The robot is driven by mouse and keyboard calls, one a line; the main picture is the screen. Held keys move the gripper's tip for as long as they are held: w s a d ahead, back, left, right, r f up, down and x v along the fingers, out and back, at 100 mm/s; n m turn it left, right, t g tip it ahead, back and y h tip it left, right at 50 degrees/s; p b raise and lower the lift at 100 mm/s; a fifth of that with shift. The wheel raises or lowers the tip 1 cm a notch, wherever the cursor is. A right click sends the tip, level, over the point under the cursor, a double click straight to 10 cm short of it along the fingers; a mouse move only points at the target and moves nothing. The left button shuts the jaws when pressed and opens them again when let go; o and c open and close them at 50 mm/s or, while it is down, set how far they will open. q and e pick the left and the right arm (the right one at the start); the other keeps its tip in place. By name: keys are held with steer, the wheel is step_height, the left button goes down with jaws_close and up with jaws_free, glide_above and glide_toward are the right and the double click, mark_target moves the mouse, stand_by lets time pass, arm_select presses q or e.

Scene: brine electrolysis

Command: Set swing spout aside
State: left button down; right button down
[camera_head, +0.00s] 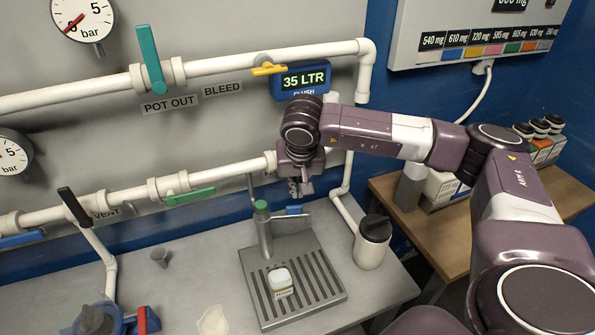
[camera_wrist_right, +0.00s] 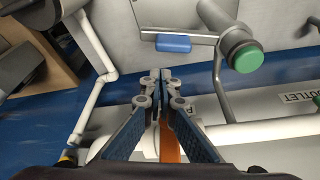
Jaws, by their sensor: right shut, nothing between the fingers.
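The swing spout (camera_head: 289,225) is a grey arm that reaches right from a green-capped post (camera_head: 265,238) over the drip tray. A small blue piece (camera_head: 293,210) sits on it. In the right wrist view the spout (camera_wrist_right: 190,36), its blue piece (camera_wrist_right: 173,44) and the green cap (camera_wrist_right: 245,57) lie ahead of my fingers. My right gripper (camera_head: 301,192) is just above and behind the spout, pointing down, apart from it. In the right wrist view its fingers (camera_wrist_right: 160,76) are shut and empty. My left gripper is not in view.
A small labelled jar (camera_head: 280,283) stands on the slatted drip tray (camera_head: 330,290) below the spout. A white canister with a black lid (camera_head: 371,245) stands right of the tray. White pipes (camera_head: 215,178) with coloured valve handles run along the wall behind.

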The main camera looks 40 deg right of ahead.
mark_target(299, 206)
steer(key=shift+s+a+p, duration=0.2)
steer(key=shift+s+a, duration=0.1)
steer(key=shift+s, duration=0.25)
steer(key=shift+s+a+p, duration=0.15)
steer(key=shift+s+a, duration=0.1)
steer(key=shift+s, duration=0.3)
steer(key=shift+s+a+f+b, duration=0.2)
steer(key=shift+s+b, duration=0.1)
steer(key=shift+b, duration=0.2)
steer(key=shift+s+a+b, duration=0.15)
steer(key=shift+s+b, duration=0.1)
steer(key=shift+b, duration=0.1)
steer(key=shift+s+r, duration=0.15)
steer(key=shift+r, duration=0.1)
